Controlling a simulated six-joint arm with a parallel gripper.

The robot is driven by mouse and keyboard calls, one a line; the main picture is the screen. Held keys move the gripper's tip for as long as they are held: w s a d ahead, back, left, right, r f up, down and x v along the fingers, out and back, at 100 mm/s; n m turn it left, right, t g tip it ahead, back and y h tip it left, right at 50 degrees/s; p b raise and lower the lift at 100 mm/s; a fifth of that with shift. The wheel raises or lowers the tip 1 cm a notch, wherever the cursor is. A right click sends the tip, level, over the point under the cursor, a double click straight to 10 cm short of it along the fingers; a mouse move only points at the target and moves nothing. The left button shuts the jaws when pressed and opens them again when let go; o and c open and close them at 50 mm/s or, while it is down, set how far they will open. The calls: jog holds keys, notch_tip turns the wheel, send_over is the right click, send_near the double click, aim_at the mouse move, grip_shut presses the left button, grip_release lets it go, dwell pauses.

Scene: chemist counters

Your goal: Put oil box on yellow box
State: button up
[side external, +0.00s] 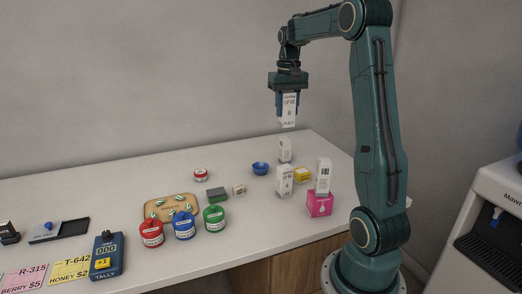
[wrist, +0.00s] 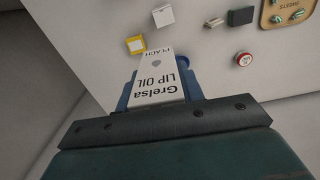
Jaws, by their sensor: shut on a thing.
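My gripper (side external: 288,97) is shut on a white lip oil box (side external: 288,111) and holds it upright, high above the counter. In the wrist view the box (wrist: 160,80) sits between the jaws, its label reading Grelsa LIP OIL. The small yellow box (side external: 303,175) lies on the counter below and a little to the right of the gripper, with white boxes close on both sides. It also shows in the wrist view (wrist: 136,45), with a pale square on its top, just beyond the held box. Its top looks bare.
White boxes (side external: 284,181) stand left of the yellow box, and another white box (side external: 323,176) stands on a pink box (side external: 319,204) at its right. Red, blue and green jars (side external: 184,226) stand farther left.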

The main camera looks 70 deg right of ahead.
jog(key=r, duration=0.1)
send_over(302, 170)
notch_tip(302, 170, down, 16)
jog(key=shift+a, duration=0.15)
dwell(0.6)
jog(key=shift+f, duration=2)
jog(key=shift+f, duration=0.1)
jog(key=o, duration=1)
